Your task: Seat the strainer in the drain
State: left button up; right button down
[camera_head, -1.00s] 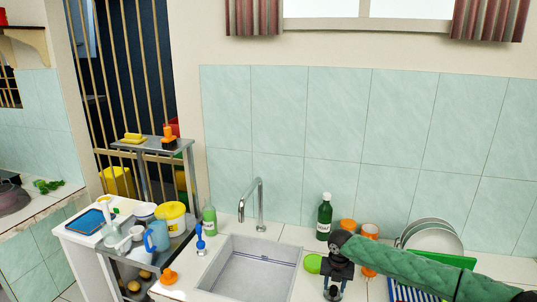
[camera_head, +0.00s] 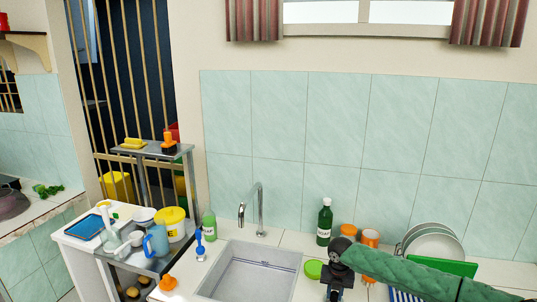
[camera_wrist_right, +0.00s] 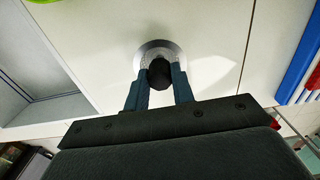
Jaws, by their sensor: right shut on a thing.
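The strainer (camera_wrist_right: 147,51) is a round, shiny metal disc with a black knob (camera_wrist_right: 160,74) in the right wrist view. It is on or just above the pale counter, beside the sink; I cannot tell if it touches. My right gripper (camera_wrist_right: 160,82) is shut on the knob, one blue-grey finger on each side. In the head view my right gripper (camera_head: 335,294) points down at the bottom edge, right of the sink, and the strainer is hidden. The grey sink (camera_head: 250,272) also shows in the wrist view (camera_wrist_right: 45,70). I cannot make out its drain. My left gripper is out of view.
A tap (camera_head: 260,210) rises behind the sink. A green bottle (camera_head: 324,222), orange mugs (camera_head: 370,238) and a green round thing (camera_head: 313,269) stand near my right arm. A dish rack with plates (camera_head: 432,245) is at the right. A blue brush (camera_head: 200,243) stands left of the sink.

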aim_at(335, 293)
jog(key=shift+r+p, duration=2.45)
jog(key=shift+r, duration=1.05)
